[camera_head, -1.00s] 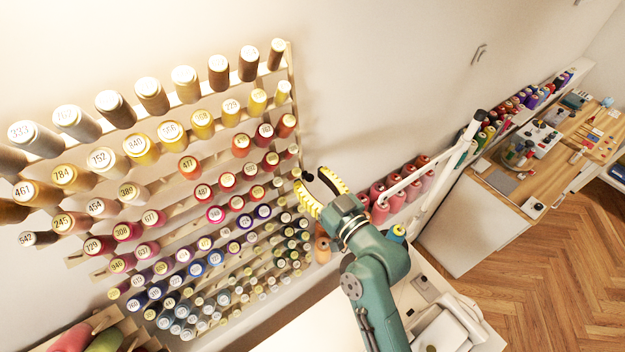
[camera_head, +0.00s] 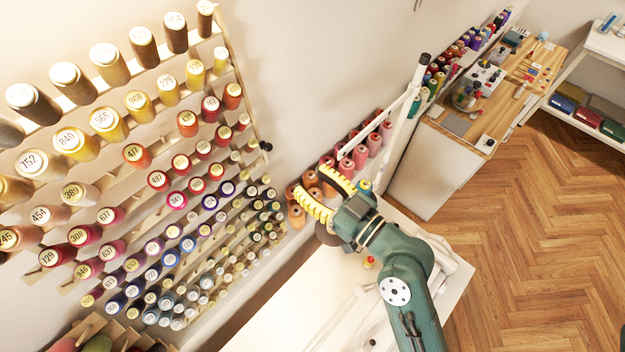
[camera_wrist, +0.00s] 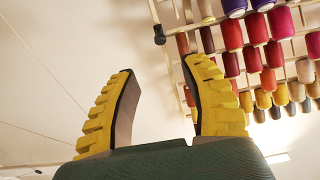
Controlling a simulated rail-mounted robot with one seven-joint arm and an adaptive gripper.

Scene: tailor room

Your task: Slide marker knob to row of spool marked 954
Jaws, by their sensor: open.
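The marker knob (camera_head: 266,146) is a small black knob at the right edge of the wooden spool rack (camera_head: 236,66), about halfway down in the head view. It also shows in the wrist view (camera_wrist: 159,35), beyond and between my fingertips, at the rack's edge. My gripper (camera_head: 311,180), with yellow ribbed fingers, is open and empty, to the right of and below the knob in the head view, apart from it.
Pink and orange cones (camera_head: 360,155) stand along the wall behind my gripper. A white bar structure (camera_head: 405,105) rises to the right of them. A white table (camera_head: 290,305) lies below my arm. Open wall lies just right of the rack.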

